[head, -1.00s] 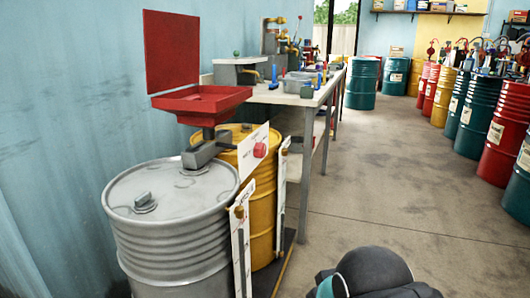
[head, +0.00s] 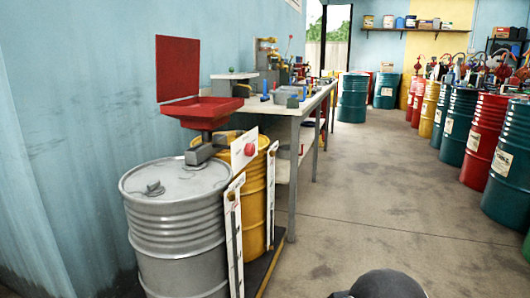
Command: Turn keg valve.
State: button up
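No thing that I can surely call the keg valve shows in the head view. A grey drum (head: 180,225) stands at the left front, with a small cap on its lid. A yellow drum (head: 257,195) stands just behind it. A red tray with a raised red lid (head: 178,67) sits above the drums. A white panel with a red knob (head: 249,149) is fixed by the yellow drum. Small brass-coloured fittings show on the far part of the bench, too small to make out. A dark rounded part of my arm shows at the bottom edge. My gripper is not in view.
A long workbench (head: 270,108) with several tools runs along the left wall. Several teal, red and yellow drums line the right side, such as a red drum (head: 482,140). The concrete floor (head: 370,200) between them is clear. A shelf (head: 420,30) hangs at the back.

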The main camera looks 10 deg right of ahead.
aim_at(250, 149)
jog(key=z, duration=0.35)
jog(key=i, duration=1)
jog(key=u, duration=0.65)
